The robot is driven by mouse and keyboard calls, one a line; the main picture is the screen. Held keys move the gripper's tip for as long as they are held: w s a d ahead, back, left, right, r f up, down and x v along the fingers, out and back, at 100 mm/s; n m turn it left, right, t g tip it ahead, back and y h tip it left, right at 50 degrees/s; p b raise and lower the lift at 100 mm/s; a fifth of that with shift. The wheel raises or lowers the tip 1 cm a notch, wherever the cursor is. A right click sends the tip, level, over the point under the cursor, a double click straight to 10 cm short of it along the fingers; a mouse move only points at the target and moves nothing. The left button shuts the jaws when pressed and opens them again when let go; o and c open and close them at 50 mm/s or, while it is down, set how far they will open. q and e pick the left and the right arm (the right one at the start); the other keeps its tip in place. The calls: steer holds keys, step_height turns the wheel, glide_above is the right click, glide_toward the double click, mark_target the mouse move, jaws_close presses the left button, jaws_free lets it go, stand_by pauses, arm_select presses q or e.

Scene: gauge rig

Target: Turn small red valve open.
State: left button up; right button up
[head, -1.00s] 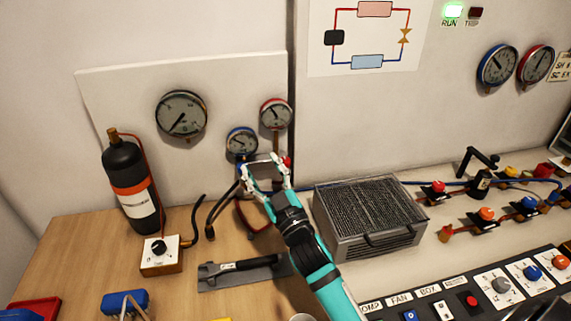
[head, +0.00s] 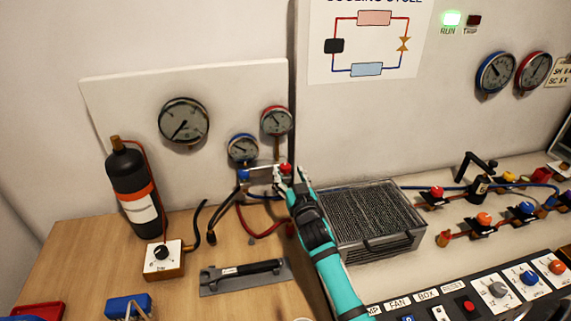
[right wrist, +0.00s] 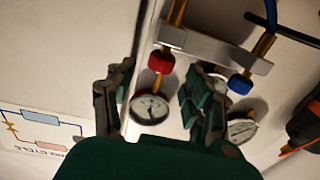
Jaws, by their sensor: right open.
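The small red valve knob (head: 285,168) sits on the right end of a metal manifold under the small red-rimmed gauge. It also shows in the right wrist view (right wrist: 161,62), along with the manifold bar (right wrist: 215,48). A blue knob (head: 243,174) is on the manifold's other end and shows in the right wrist view (right wrist: 240,84). My right gripper (head: 289,182) is at the red knob in the head view. In the right wrist view its open fingers (right wrist: 163,78) lie on either side of the knob; I cannot tell whether they touch it. My left gripper is not in view.
A blue-rimmed gauge (head: 242,148) and a red-rimmed gauge (head: 277,120) are above the manifold. Hoses (head: 265,233) hang below it. A grey finned box (head: 372,221) stands right of my arm. A trowel-like tool (head: 243,276) lies on the wooden bench. A black bottle (head: 133,185) stands left.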

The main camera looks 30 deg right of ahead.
mark_target(287, 170)
steer(key=shift+x, duration=2.15)
steer(key=shift+c, duration=0.2)
steer(key=c, duration=0.9)
steer(key=shift+f, duration=0.1)
jaws_close()
